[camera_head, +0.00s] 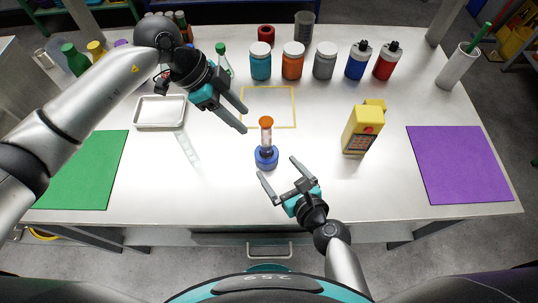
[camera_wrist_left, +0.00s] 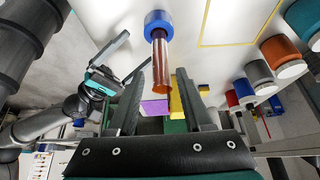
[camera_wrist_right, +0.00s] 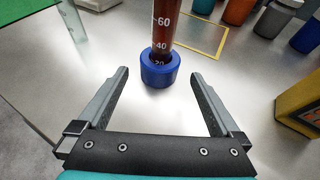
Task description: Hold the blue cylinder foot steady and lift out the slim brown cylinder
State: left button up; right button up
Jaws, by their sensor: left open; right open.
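The slim brown cylinder (camera_head: 266,137) stands upright in the blue cylinder foot (camera_head: 266,160) at the middle of the table. Its top is orange-brown in the head view, and its scale shows in the right wrist view (camera_wrist_right: 163,30). The foot is a round blue ring (camera_wrist_right: 158,75). My left gripper (camera_head: 245,119) is open, left of the cylinder's upper part; in the left wrist view the cylinder (camera_wrist_left: 160,60) extends toward the space between its fingers. My right gripper (camera_head: 277,166) is open low in front of the foot, its fingers pointing toward it. Neither gripper visibly grips anything.
A yellow device (camera_head: 362,130) stands to the right. A clear measuring cylinder (camera_head: 187,148) and a white tray (camera_head: 160,112) are to the left. Several lidded jars (camera_head: 293,62) and bottles line the back. Green (camera_head: 85,175) and purple (camera_head: 460,165) mats lie at the sides.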

aim_at(271, 160)
jog(key=shift+x, duration=3.35)
jog(key=c, duration=1.2)
jog(key=shift+c, duration=0.2)
